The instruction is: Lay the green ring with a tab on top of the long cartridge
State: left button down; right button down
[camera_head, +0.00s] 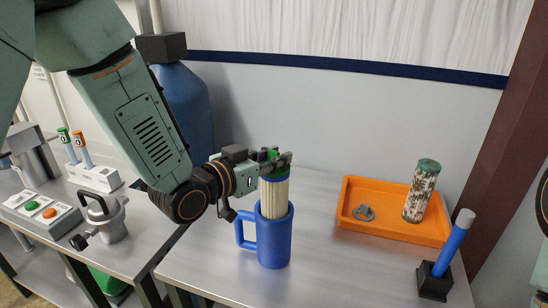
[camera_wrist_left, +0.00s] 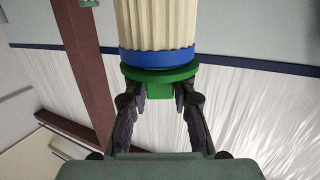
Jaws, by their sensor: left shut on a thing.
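The long cartridge (camera_head: 274,194), cream and pleated with a blue end cap, stands upright in a blue jug (camera_head: 275,240) with a handle on its left. Its upper part sticks out of the jug. My left gripper (camera_head: 281,160) is at the cartridge's top, shut on the tab of the green ring (camera_head: 271,154). In the left wrist view the green ring (camera_wrist_left: 160,73) lies flat against the blue end cap of the cartridge (camera_wrist_left: 156,30), with its tab between the fingertips (camera_wrist_left: 160,95). They look in contact, though a thin gap cannot be ruled out. My right gripper is not in view.
Right of the jug, an orange tray (camera_head: 392,230) holds a dirty cartridge (camera_head: 421,192) with a green cap and a grey ring (camera_head: 363,212). A blue stick (camera_head: 452,245) leans in a black holder (camera_head: 433,281). A metal pot (camera_head: 104,218) and button box (camera_head: 40,212) stand left.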

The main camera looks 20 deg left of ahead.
pick_arm(q)
jog(key=shift+s+d, duration=0.1)
jog(key=shift+d+f, duration=0.15)
jog(key=shift+f, duration=0.05)
jog(key=c, duration=1.5)
grip_release()
jog(key=o, duration=0.4)
jog(key=shift+a, duration=0.2)
jog(key=shift+d, duration=0.1)
jog(key=shift+r, duration=0.15)
